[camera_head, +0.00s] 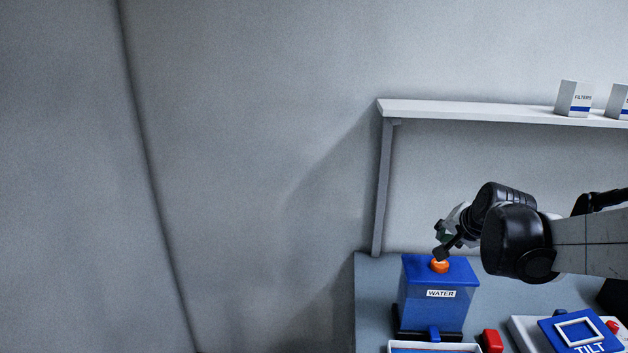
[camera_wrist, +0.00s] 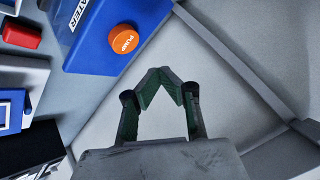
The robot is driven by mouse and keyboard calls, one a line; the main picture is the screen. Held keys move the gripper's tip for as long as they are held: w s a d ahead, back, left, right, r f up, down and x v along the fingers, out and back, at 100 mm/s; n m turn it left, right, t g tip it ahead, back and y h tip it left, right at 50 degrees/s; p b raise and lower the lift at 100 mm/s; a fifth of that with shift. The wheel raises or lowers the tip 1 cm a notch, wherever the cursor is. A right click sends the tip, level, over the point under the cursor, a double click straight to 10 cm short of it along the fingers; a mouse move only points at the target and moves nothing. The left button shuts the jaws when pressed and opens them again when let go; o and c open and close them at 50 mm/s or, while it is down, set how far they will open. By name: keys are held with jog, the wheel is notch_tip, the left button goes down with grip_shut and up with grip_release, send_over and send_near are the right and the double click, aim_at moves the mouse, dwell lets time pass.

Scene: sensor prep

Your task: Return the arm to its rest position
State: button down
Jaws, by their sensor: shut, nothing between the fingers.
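My gripper (camera_wrist: 166,75) is shut and empty, its fingertips meeting in the wrist view. In the head view my gripper (camera_head: 441,254) hangs just above or beside the orange button on the blue water dispenser (camera_head: 430,300); I cannot tell whether it touches there. In the wrist view the orange pump button (camera_wrist: 123,39) lies to the upper left of the fingertips, with a visible gap in the picture. My arm reaches in from the right in the head view.
A white shelf (camera_head: 470,114) with small filter boxes (camera_head: 573,98) is above the bench (camera_head: 373,290). A blue tilt device (camera_head: 580,332) and a red block (camera_head: 491,341) stand at the front. A red button (camera_head: 613,327) is at the right. The wall at left is bare.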

jog(key=s+a+f+n+b, duration=0.1)
jog(key=s+a+f+n, duration=0.1)
jog(key=s+a, duration=0.3)
jog(key=s+a+f+n+g+b, duration=0.1)
jog(key=s+a+n, duration=0.3)
jog(key=s, duration=0.7)
jog(key=s+a+f+n+g+b, duration=0.1)
jog(key=s+a+f+n+b, duration=0.2)
jog(key=s+a, duration=0.5)
jog(key=shift+s+f+n+y, duration=0.35)
jog(key=shift+f+n+y, duration=0.05)
dwell(1.3)
